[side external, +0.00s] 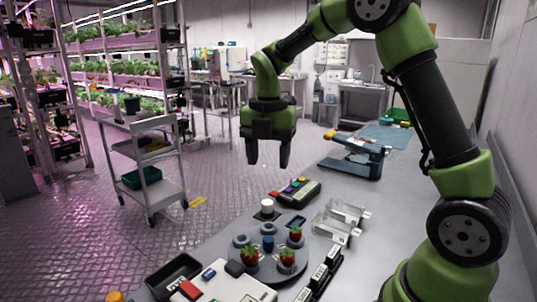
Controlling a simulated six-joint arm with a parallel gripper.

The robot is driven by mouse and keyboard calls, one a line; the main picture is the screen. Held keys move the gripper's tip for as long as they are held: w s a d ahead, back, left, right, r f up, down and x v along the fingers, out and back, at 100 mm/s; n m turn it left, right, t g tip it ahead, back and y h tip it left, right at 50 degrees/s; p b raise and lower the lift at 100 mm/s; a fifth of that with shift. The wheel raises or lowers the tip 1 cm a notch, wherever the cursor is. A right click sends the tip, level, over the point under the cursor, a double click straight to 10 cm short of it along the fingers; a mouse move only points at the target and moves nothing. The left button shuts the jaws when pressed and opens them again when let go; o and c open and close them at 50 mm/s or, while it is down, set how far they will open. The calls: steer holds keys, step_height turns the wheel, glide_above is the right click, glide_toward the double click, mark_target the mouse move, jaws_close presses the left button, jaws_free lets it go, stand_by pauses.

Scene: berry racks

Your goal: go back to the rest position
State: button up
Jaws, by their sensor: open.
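My gripper (268,160) is open and empty. It points down and hangs in the air above the far left edge of the bench, clear of everything on it. My green and black arm arches in from the right. Below and nearer the camera, a round grey tray (275,277) holds a few red strawberries, one at the left (250,257), one at the front (287,258) and one at the right (295,234). A dark blue piece (268,243) stands among them.
A black bin (174,276) and a white device (225,287) are at the front. Clear containers (340,220) lie right of the tray. A button box (297,191) and a blue-grey device (354,157) sit farther back. A cart (145,165) stands on the floor at left.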

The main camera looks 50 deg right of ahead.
stand_by(0.4)
steer(key=s+a+r+m+t+y, duration=0.1)
steer(key=s+a+r+m+t, duration=0.2)
steer(key=s+m, duration=0.6)
steer(key=s+a+r+m+t+y, duration=0.1)
steer(key=s+a+r+m+t, duration=0.3)
steer(key=m, duration=1.3)
steer(key=s+a+r, duration=0.1)
steer(key=s, duration=0.3)
steer(key=shift+s+a, duration=0.35)
steer(key=shift+a, duration=0.05)
